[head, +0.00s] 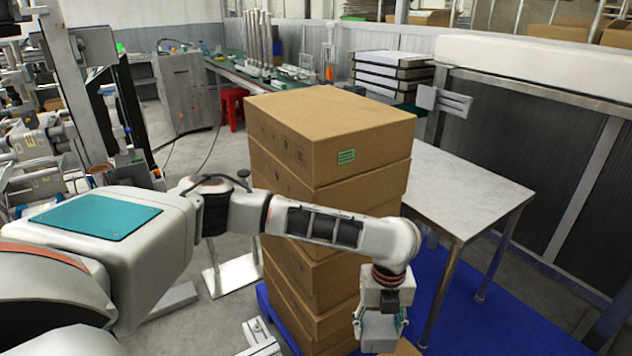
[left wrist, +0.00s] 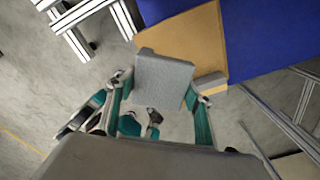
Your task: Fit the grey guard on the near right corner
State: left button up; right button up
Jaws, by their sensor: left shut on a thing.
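My left gripper (head: 382,335) hangs low in front of the box stack in the head view, near the bottom edge. In the left wrist view its teal fingers (left wrist: 160,112) are shut on the grey guard (left wrist: 165,78), a flat-faced grey piece. The guard also shows pale between the fingers in the head view (head: 377,328). The tall stack of cardboard boxes (head: 330,125) has a green label on its top box. In the left wrist view a cardboard surface (left wrist: 190,40) lies beyond the guard; I cannot tell whether they touch. My right gripper is not in view.
Blue flooring or pallet (head: 455,320) lies under and beside the stack; blue also shows in the left wrist view (left wrist: 275,40). A grey-topped table (head: 465,190) stands right of the stack. Metal frame bars (left wrist: 75,18) lie on the grey floor. A red stool (head: 232,105) is behind.

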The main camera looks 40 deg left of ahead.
pick_arm(q)
jog(key=r+n, duration=0.2)
jog(key=n, duration=0.1)
jog(key=s+a+r+n, duration=0.1)
jog(key=r+n, duration=0.1)
jog(key=n, duration=0.1)
jog(key=a+r+n, duration=0.1)
jog(key=r+n, duration=0.1)
jog(key=n, duration=0.2)
jog(key=shift+s+r, duration=0.25)
jog(key=shift+r, duration=0.1)
notch_tip(320, 180, up, 6)
jog(key=s+a+f+n, duration=0.1)
jog(key=s+a+n, duration=0.1)
jog(key=n, duration=0.6)
notch_tip(320, 180, up, 50)
jog(key=f+m+p, duration=0.1)
jog(key=m+p, duration=1)
jog(key=p, duration=0.7)
send_over(317, 137)
notch_tip(317, 137, down, 19)
jog(key=shift+s+r, duration=0.1)
jog(key=shift+f, duration=0.25)
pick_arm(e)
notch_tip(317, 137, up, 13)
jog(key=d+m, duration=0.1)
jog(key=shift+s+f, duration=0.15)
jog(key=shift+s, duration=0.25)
pick_arm(q)
jog(key=shift+f, duration=0.1)
